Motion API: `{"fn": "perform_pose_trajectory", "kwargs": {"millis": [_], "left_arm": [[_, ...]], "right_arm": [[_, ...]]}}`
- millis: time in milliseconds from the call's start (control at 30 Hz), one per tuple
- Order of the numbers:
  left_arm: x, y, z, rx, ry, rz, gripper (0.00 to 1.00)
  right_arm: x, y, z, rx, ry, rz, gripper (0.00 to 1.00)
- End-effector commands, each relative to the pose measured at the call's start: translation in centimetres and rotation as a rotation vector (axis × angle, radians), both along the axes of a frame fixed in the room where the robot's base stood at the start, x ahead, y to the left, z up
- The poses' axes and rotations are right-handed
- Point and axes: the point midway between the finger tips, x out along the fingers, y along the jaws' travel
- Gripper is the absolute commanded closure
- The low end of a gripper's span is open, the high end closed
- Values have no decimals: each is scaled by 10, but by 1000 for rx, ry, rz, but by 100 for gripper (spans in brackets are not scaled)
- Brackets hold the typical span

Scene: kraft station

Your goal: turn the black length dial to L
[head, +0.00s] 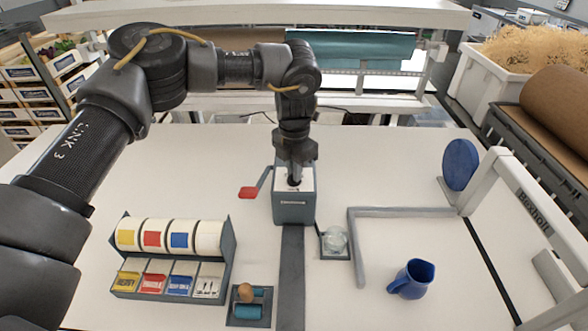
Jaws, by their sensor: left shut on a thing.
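A grey box with a white top (294,207) stands on the table near the middle, with a grey lever ending in a red paddle (248,192) on its left. My left gripper (294,178) points straight down onto the white top and is shut on the black dial there. The gripper covers most of the dial, so I cannot read its mark or setting. My right gripper is not in view.
A rack of colored tape rolls (168,240) stands at the left front, with a small tray (248,309) beside it. A glass dish (335,242), grey angled bar (400,212), blue jug (412,279) and blue disc (460,165) are right. A dark strip runs forward from the box.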

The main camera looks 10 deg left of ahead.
Motion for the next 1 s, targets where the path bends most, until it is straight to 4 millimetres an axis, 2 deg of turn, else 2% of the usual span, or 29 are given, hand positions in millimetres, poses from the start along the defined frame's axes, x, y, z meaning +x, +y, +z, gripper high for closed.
{"fn": "perform_pose_trajectory", "kwargs": {"millis": [67, 100, 267, 533, 667, 900, 1000], "left_arm": [[1, 0, 2, 1, -2, 0, 100], [1, 0, 2, 1, -2, 0, 87], [0, 0, 1, 0, -1, 0, 67], [0, 0, 1, 0, -1, 0, 67], [1, 0, 10, -1, -4, 0, 67], [1, 0, 54, -1, -7, 1, 67], [1, 0, 76, 0, -6, 0, 67]], "right_arm": [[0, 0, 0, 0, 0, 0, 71], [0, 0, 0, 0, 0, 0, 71], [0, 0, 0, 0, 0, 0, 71], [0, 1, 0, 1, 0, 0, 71], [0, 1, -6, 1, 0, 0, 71], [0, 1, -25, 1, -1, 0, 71], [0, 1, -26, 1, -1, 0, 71]]}}
